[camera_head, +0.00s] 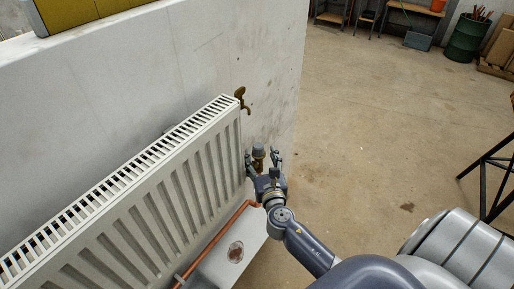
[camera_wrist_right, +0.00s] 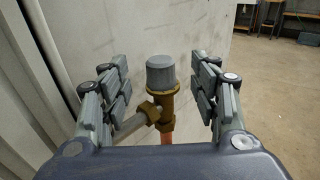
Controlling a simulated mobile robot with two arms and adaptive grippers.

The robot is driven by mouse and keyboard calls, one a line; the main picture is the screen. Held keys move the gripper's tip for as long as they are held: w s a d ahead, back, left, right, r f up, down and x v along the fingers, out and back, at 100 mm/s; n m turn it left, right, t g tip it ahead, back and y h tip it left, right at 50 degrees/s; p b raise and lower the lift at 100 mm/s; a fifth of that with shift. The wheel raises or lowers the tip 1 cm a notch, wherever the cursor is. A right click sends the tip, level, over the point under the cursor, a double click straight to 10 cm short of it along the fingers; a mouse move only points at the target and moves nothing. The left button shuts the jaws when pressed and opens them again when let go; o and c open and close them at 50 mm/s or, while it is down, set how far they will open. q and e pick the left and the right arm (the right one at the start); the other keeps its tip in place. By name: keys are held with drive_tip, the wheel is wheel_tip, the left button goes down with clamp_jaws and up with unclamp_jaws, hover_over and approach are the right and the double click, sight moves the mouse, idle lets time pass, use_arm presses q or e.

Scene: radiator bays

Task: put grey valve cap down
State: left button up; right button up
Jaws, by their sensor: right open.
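The grey valve cap (camera_wrist_right: 161,73) sits on top of the brass valve (camera_wrist_right: 160,105) in the right wrist view. In the head view the cap (camera_head: 258,150) shows small beside the radiator's right end. My right gripper (camera_wrist_right: 162,85) is open, with one finger on each side of the cap and a gap between each finger and the cap. In the head view my right gripper (camera_head: 263,162) is at the valve. My left gripper is not in view.
The white radiator (camera_head: 170,190) hangs on a grey wall (camera_head: 200,60). A copper pipe (camera_head: 215,240) runs along a pale ledge (camera_head: 228,262) below it. A brass tap (camera_head: 241,97) sticks out above. The concrete floor (camera_head: 370,120) at right is largely clear.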

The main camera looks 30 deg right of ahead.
sight(258, 145)
drive_tip(key=shift+x, duration=3)
drive_tip(key=shift+c, duration=0.6)
drive_tip(key=c, duration=0.7)
drive_tip(key=shift+c, duration=0.4)
drive_tip(key=shift+r, duration=0.1)
drive_tip(key=shift+r+p, duration=0.35)
drive_tip(key=shift+r, duration=0.15)
wheel_tip(258, 145, up, 2)
drive_tip(key=shift+r+p, duration=0.15)
drive_tip(key=shift+p, duration=0.4)
drive_tip(key=w+a+b+v, duration=0.1)
drive_tip(key=a+b+v, duration=0.1)
drive_tip(key=v, duration=1.4)
drive_tip(key=shift+a+r, duration=0.2)
drive_tip(key=shift+r, duration=0.15)
